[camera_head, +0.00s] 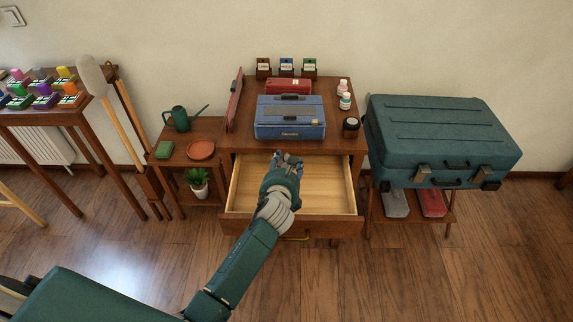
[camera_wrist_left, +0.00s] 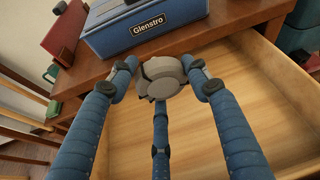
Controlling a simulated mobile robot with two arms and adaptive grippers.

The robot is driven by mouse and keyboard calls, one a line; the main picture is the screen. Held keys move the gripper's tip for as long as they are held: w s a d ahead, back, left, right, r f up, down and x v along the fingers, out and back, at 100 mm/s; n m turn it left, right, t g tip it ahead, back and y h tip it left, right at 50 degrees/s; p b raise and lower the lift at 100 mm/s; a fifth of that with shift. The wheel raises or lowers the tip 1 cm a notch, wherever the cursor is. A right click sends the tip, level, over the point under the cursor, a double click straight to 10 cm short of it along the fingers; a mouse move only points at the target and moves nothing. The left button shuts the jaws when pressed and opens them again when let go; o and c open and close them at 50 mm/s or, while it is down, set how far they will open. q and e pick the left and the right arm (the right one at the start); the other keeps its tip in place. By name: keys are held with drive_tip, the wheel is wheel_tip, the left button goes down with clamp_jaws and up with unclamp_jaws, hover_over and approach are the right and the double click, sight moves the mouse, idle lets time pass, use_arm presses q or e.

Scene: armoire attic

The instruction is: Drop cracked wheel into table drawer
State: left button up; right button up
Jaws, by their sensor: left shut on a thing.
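My left gripper (camera_head: 287,160) reaches over the open table drawer (camera_head: 330,205), near its back edge. In the left wrist view its blue fingers (camera_wrist_left: 163,85) are closed around a small grey wheel (camera_wrist_left: 163,75). The wheel is held at the fingertips, above the drawer (camera_wrist_left: 260,110), just in front of the tabletop edge. In the head view the wheel is hidden by the gripper. The drawer has a pale wooden floor that looks bare where it shows. My right gripper is not in view.
A blue case (camera_head: 290,118) stands on the tabletop just behind the drawer, with a red box (camera_head: 289,86) behind it. A dark jar (camera_head: 351,127) sits at the right. A large teal suitcase (camera_head: 440,135) stands to the right, and a plant (camera_head: 197,182) to the left.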

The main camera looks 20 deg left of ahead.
use_arm(q)
drive_tip(key=shift+r, duration=0.1)
drive_tip(key=o, duration=1.2)
drive_tip(key=shift+o, duration=0.2)
drive_tip(key=shift+s, duration=0.1)
drive_tip(key=v, duration=1.2)
